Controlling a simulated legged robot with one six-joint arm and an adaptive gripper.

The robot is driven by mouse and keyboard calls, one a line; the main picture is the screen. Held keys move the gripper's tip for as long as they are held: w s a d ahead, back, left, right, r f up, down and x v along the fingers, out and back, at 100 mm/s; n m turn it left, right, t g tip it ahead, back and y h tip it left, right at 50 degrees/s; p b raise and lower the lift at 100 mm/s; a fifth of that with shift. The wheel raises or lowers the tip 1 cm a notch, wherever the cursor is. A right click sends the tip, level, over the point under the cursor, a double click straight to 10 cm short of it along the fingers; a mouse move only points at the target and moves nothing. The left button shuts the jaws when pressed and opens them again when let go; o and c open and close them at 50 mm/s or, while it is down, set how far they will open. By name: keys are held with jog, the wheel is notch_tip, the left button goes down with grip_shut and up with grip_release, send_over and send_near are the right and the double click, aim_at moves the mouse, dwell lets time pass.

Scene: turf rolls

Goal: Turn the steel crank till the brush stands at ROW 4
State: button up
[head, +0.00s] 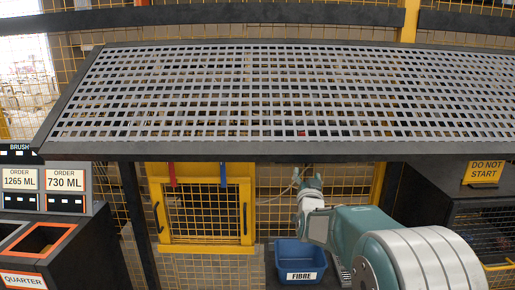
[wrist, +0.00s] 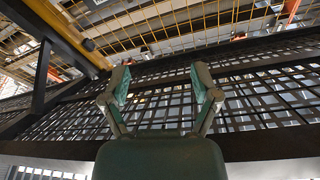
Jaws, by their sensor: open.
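I see no steel crank in either view, and no brush that I can make out. A dark panel marked BRUSH (head: 18,150) shows at the left edge of the head view, cut off by the frame; I cannot read a row on it. My gripper (head: 308,178) is below the front edge of the grating table, in front of the yellow mesh fence. In the wrist view my gripper (wrist: 162,85) has its two fingers spread with nothing between them, and the underside of the grating shows behind.
The grating table (head: 270,95) spans the head view above my arm. A blue FIBRE bin (head: 300,262) stands below my gripper. A yellow-framed mesh door (head: 205,212) is left of it. Order signs (head: 65,181) and an orange-rimmed QUARTER bin (head: 38,242) are far left; a DO NOT START sign (head: 484,172) is right.

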jog(key=s+f+n+g, duration=0.1)
jog(key=s+g, duration=0.4)
jog(key=s, duration=1)
jog(key=s+f+n+g+y, duration=0.1)
jog(key=s+f+g, duration=0.3)
jog(key=s, duration=1)
jog(key=s+f+n+g, duration=0.2)
jog(key=s+g, duration=0.3)
jog(key=s, duration=1)
jog(key=shift+s+d+f+g+y, duration=0.3)
jog(key=shift+d+f+g+y, duration=0.15)
jog(key=shift+f, duration=0.3)
